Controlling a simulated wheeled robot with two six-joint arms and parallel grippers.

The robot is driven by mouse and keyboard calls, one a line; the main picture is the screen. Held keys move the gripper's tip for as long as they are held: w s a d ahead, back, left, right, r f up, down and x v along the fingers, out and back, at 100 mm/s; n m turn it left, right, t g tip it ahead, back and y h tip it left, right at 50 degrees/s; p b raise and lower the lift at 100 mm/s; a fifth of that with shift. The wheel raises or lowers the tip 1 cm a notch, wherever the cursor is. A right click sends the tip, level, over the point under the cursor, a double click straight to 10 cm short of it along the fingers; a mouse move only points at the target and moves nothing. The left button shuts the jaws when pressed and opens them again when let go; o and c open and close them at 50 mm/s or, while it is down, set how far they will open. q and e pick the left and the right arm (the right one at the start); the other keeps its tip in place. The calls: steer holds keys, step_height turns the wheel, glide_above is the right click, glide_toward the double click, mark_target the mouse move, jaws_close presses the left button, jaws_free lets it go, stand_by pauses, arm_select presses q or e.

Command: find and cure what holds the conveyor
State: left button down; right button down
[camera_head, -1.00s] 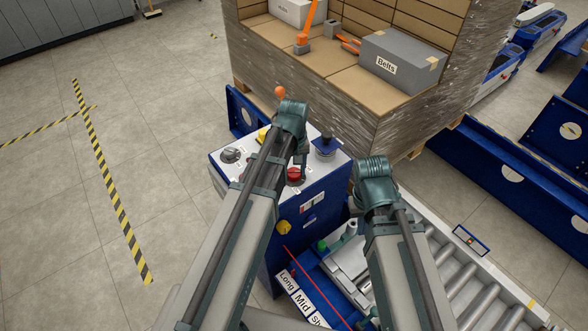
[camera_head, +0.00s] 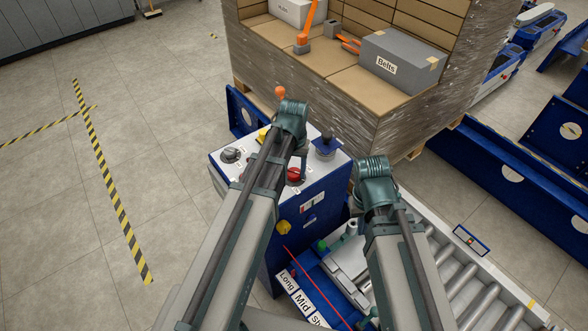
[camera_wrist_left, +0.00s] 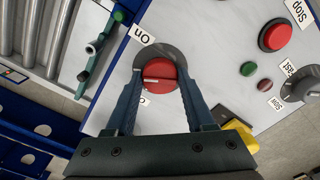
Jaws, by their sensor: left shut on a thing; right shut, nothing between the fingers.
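The blue control box with a white top (camera_head: 227,166) stands at the conveyor's end. A red rotary knob on a dark round base (camera_wrist_left: 158,77) sits between an "On" label and a partly covered one; the knob also shows in the head view (camera_head: 295,174). My left gripper (camera_wrist_left: 160,88) is shut on this knob, one finger at each side. In the head view my left gripper (camera_head: 303,165) is partly hidden by its arm. My right gripper (camera_head: 357,200) is shut and empty beside the box, mostly hidden by its own arm. The conveyor's grey rollers (camera_head: 462,277) lie at the lower right.
The panel also carries a red "Stop" button (camera_wrist_left: 276,35), a grey selector (camera_wrist_left: 299,87) and a yellow part (camera_wrist_left: 238,134). A wrapped pallet load (camera_head: 330,95) with a "Belts" box (camera_head: 402,62) stands behind. Floor at left is clear.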

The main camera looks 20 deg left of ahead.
mark_target(294, 172)
arm_select(q)
steer(key=shift+c, duration=1.3)
jaws_free()
steer(key=shift+r, duration=0.15)
step_height(294, 172, up, 14)
steer(key=p, duration=1.4)
steer(key=shift+f, duration=0.2)
steer(key=shift+s+f, duration=0.1)
steer(key=s+d+f+m+y+b, duration=0.1)
steer(key=s+d+m, duration=0.3)
steer(key=s+d, duration=0.6)
steer(key=s+b, duration=0.1)
steer(key=s, duration=0.3)
steer(key=shift+s+d+f, duration=0.15)
steer(key=shift+d+f, duration=0.1)
